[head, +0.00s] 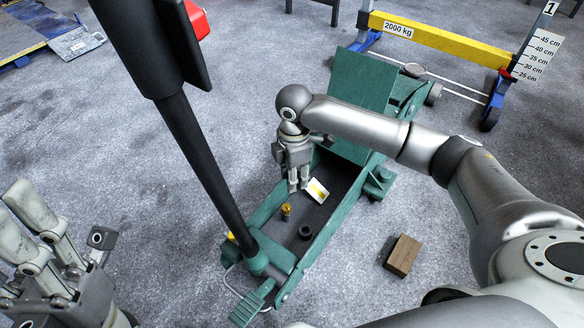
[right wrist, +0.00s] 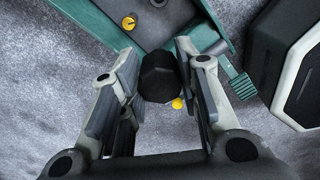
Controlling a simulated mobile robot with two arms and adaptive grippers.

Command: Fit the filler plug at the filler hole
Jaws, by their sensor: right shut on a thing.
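The green trolley jack (head: 335,210) stands on the floor, its open body holding a black ring-like part (head: 305,232) and a brass-coloured part (head: 286,211). I cannot tell for sure which is the filler hole. My right gripper (head: 298,188) is above the jack's body, beside the yellow-white label. In the right wrist view it is shut on a dark, many-sided piece, which I take for the filler plug (right wrist: 158,77); in the head view I cannot make the plug out. The brass part (right wrist: 128,22) shows beyond the fingers. My left gripper (head: 62,235) is open and empty at the lower left.
The jack's long black handle (head: 205,150) rises steeply at the left of my right gripper. A brown block (head: 402,256) lies on the floor to the right. A yellow beam (head: 430,38) marked 2000 kg stands behind.

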